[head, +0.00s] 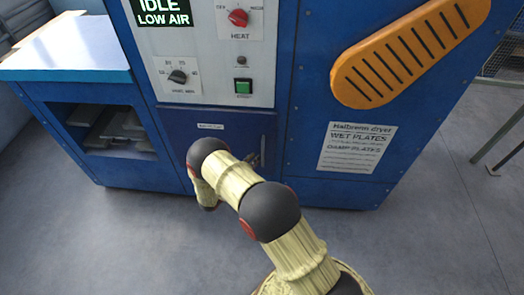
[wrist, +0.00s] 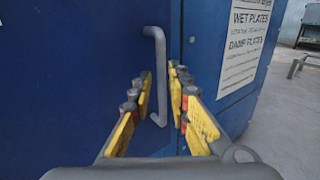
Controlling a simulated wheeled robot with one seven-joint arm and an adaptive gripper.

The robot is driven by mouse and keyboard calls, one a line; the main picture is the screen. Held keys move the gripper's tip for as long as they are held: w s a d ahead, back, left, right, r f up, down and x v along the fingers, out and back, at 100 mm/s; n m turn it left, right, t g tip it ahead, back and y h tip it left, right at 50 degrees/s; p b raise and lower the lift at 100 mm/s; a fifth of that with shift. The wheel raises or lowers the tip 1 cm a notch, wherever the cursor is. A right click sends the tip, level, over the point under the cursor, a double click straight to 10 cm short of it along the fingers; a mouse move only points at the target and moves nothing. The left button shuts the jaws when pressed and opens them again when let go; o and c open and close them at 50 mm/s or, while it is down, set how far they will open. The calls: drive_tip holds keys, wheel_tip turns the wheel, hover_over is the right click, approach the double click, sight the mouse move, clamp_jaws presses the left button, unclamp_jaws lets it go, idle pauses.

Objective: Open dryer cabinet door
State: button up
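The dryer cabinet door (head: 235,125) is a dark blue panel below the control panel and looks shut. In the wrist view the blue door (wrist: 75,75) fills the left side, with a vertical seam to the right of its handle. The grey bar handle (wrist: 161,55) stands upright on the door. My gripper (wrist: 161,88) is open, with yellow and grey fingers on the left and right of the handle's lower part. The handle lies between the fingers, with a visible gap on the left; contact on the right is unclear. In the head view my arm hides most of the gripper.
The control panel (head: 215,50) with a red knob (head: 238,18) sits above the door. A printed sign (head: 356,147) and an orange vent (head: 410,55) are on the right panel. An open shelf (head: 112,128) is at left. Grey floor (head: 420,240) in front is clear.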

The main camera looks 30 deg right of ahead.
sight(263, 150)
drive_tip(key=b+x, duration=0.1)
drive_tip(key=x, duration=0.6)
drive_tip(key=shift+b, duration=0.35)
drive_tip(key=shift+c, duration=0.7)
clamp_jaws()
